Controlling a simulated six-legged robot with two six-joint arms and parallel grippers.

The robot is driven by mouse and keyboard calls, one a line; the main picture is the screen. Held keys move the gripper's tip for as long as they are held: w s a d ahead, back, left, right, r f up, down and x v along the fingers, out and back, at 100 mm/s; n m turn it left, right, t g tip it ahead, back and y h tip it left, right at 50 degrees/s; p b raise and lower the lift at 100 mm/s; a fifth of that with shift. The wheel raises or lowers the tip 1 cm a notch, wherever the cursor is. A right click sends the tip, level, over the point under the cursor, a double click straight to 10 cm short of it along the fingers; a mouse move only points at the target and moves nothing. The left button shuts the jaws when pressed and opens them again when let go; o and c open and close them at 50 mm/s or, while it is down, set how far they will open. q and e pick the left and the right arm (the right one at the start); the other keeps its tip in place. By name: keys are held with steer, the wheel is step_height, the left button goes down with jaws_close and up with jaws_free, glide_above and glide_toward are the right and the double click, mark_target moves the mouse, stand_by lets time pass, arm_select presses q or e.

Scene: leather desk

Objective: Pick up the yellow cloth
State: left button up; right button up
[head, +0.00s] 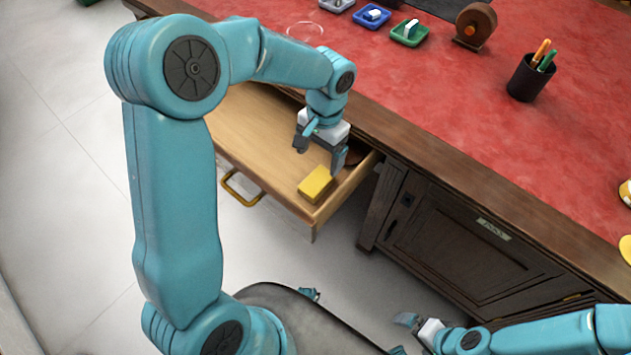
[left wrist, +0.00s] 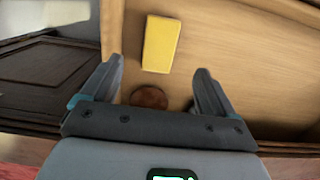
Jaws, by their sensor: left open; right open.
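The yellow cloth (head: 316,184) is a small folded block lying flat in the open wooden drawer (head: 240,135), near the drawer's front right corner. It also shows in the left wrist view (left wrist: 160,44), ahead of the fingers and roughly between their lines. My left gripper (head: 319,158) is open and empty over the drawer, just behind and above the cloth, and apart from it. Its two fingers show in the left wrist view (left wrist: 157,85). My right gripper (head: 402,335) is low at the bottom of the head view, away from the drawer, and open.
A round brown object (left wrist: 150,97) lies in the drawer near the gripper. The drawer walls and the desk edge (head: 400,140) are close to my left gripper. On the red desktop stand a pen cup (head: 527,80), small trays (head: 410,32) and a brown roll (head: 474,25).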

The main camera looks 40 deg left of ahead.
mark_target(317, 181)
arm_select(q)
step_height(317, 181, down, 3)
steer(key=shift+d, duration=0.15)
steer(key=shift+s+f, duration=0.2)
steer(key=shift+f, duration=0.4)
step_height(317, 181, down, 4)
steer(key=shift+f+b, duration=0.2)
steer(key=shift+b, duration=0.4)
steer(key=shift+s, duration=0.15)
steer(key=c, duration=1.1)
